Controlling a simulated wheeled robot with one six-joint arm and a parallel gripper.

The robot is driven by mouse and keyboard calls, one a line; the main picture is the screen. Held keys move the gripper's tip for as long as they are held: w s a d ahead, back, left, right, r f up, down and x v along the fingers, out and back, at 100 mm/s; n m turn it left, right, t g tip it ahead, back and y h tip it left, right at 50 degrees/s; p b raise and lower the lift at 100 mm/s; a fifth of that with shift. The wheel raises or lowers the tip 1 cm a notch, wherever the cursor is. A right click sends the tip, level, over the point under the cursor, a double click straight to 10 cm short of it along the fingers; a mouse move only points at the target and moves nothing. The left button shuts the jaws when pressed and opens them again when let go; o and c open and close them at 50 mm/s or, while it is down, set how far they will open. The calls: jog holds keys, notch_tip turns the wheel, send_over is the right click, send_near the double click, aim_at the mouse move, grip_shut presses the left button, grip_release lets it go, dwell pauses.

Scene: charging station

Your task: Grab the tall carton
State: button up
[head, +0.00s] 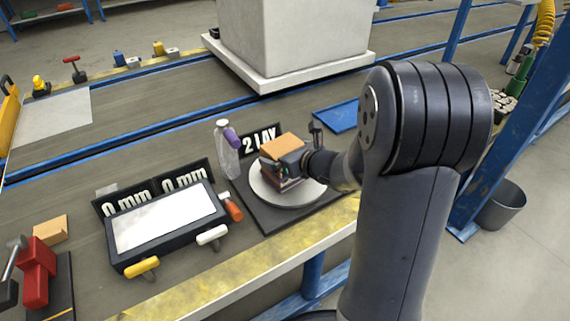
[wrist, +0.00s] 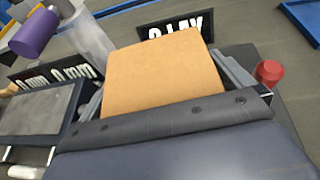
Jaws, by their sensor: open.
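The tall carton, with a tan top (head: 285,147), stands over the round pale plate (head: 262,196). In the wrist view its tan face (wrist: 160,75) fills the middle of the picture. My gripper (head: 287,165) is at the carton, reaching in from the right in the head view. In the wrist view my gripper's grey fingers (wrist: 165,88) are open, one on each side of the carton. I cannot tell whether either finger touches it. The carton's lower part is largely hidden by my gripper in the head view.
A clear bottle (head: 228,155) with a purple part (head: 232,137) stands left of the plate. A framed white panel (head: 165,222) and an orange-red item (head: 232,207) lie further left. A red object (wrist: 269,72) is close to the right finger. A blue tray (head: 336,117) lies behind.

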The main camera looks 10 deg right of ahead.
jog(key=shift+c, duration=0.4)
jog(key=c, duration=1)
